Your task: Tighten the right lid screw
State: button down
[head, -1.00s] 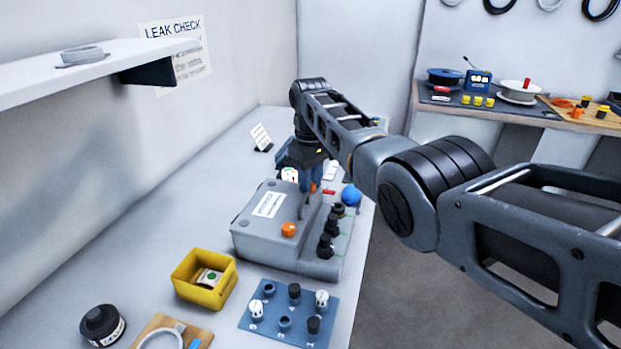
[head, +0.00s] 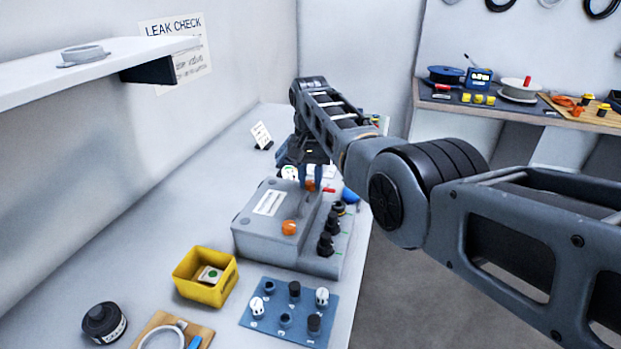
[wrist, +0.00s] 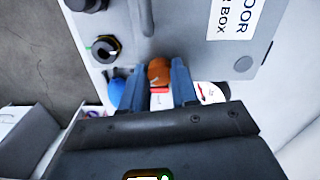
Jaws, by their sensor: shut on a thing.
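A grey box (head: 262,238) with a labelled lid stands on the bench. One orange lid screw (head: 289,227) sits at the lid's near end, clear of my gripper. The other orange lid screw (head: 310,186) is at the lid's far end. My gripper (head: 311,183) points down there, with its two blue fingers on either side of this screw. In the wrist view, the far screw (wrist: 159,72) sits between the fingertips, and my gripper (wrist: 159,67) is shut on it. The screw's lower part and its hole are hidden.
Black connectors (head: 326,243) line the box's right side. A yellow bin (head: 186,290) and a blue tray (head: 262,325) with several connectors stand nearer. The bench is clear left of the box.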

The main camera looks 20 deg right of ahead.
aim_at(310, 183)
jog(key=m, duration=0.6)
jog(key=shift+m, duration=0.3)
dwell(0.5)
jog(key=c, duration=0.8)
grip_release()
jog(key=shift+c, duration=0.2)
jog(key=shift+r+b, duration=0.3)
jog(key=shift+r, duration=3.65)
